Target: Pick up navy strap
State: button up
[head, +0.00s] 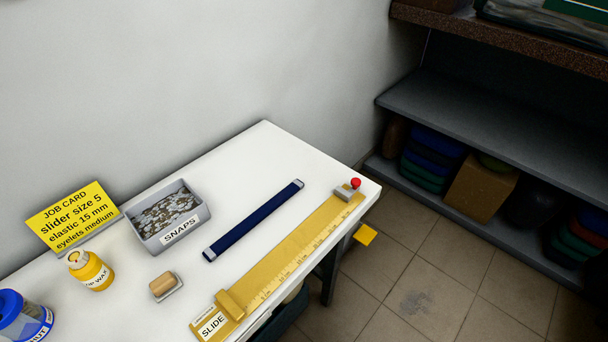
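The navy strap (254,220) lies flat on the white table (254,158). It is a narrow dark blue band with a light grey end piece at each end, set diagonally from lower left to upper right. It lies between the grey snaps bin and the long yellow ruler, apart from both. Nothing covers it. My gripper is not in the head view.
A yellow ruler (293,251) with a slide block runs along the table's front edge. A grey snaps bin (190,238), wooden block (163,284), wax bottle (90,271), blue-lidded jar (22,317) and job card (72,215) stand left. Shelves (480,130) are right.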

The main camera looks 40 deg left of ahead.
aim_at(215, 250)
jog(key=i, duration=2.05)
jog(key=u, duration=3)
